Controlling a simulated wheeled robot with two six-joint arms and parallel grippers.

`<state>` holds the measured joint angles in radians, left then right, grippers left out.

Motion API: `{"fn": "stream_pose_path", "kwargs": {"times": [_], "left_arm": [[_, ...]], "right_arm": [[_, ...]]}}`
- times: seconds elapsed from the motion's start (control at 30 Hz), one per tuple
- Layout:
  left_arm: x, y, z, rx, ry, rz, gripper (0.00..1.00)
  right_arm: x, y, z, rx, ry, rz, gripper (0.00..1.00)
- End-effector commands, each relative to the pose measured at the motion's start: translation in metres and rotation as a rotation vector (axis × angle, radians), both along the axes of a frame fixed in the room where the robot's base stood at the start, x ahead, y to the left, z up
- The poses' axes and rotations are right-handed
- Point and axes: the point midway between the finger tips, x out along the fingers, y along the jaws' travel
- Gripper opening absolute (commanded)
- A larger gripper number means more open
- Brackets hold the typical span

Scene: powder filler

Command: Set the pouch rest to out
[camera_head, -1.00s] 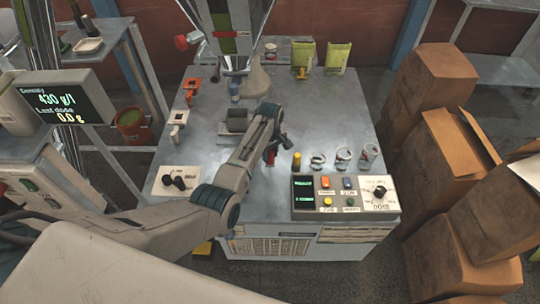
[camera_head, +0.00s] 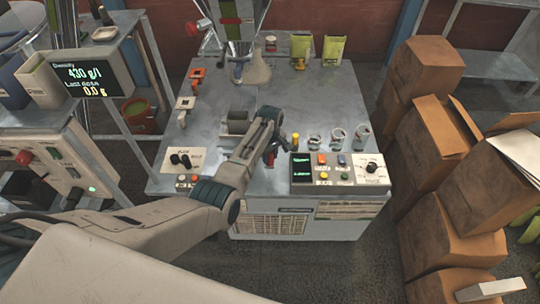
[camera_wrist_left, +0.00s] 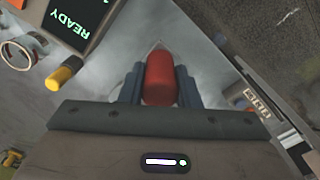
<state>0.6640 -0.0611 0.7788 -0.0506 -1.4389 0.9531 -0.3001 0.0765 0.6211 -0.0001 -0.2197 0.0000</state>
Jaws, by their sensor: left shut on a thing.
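A grey block (camera_head: 238,120), apparently the pouch rest, sits on the metal table in front of the filler's nozzle (camera_head: 237,73). My left gripper (camera_head: 271,154) is low over the front part of the table, left of the yellow knob. In the left wrist view, the two dark fingers of my left gripper (camera_wrist_left: 160,85) are shut on a red rounded handle (camera_wrist_left: 160,75). My forearm hides how the handle joins the grey block. My right gripper is not in view.
A control console (camera_head: 340,172) with buttons and a dial stands at the table's front right. Cardboard boxes (camera_head: 422,80) stack at the right.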

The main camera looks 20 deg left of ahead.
Motion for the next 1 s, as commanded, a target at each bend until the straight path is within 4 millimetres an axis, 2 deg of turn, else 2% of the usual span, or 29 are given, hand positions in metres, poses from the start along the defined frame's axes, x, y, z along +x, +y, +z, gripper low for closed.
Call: {"fn": "stream_pose_path", "kwargs": {"times": [0.13, 0.17, 0.27, 0.67, 0.77, 1.0], "left_arm": [[-0.003, -0.001, -0.003, -0.002, 0.008, -0.001, 0.0], [-0.003, -0.001, -0.003, -0.002, 0.008, -0.001, 0.33], [-0.003, -0.001, -0.003, -0.002, 0.008, -0.001, 0.51], [-0.002, -0.001, 0.005, -0.002, 0.004, 0.0, 0.51], [-0.002, -0.001, 0.018, -0.002, 0.002, 0.0, 0.51], [-0.002, -0.001, 0.064, -0.003, 0.0, -0.001, 0.51]], "right_arm": [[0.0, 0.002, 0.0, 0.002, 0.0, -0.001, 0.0], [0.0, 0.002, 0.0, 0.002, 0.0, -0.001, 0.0], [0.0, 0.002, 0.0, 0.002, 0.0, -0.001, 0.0], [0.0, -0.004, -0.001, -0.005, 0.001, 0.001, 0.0], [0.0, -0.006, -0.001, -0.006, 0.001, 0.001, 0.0], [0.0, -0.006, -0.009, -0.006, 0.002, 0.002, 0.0]]}}
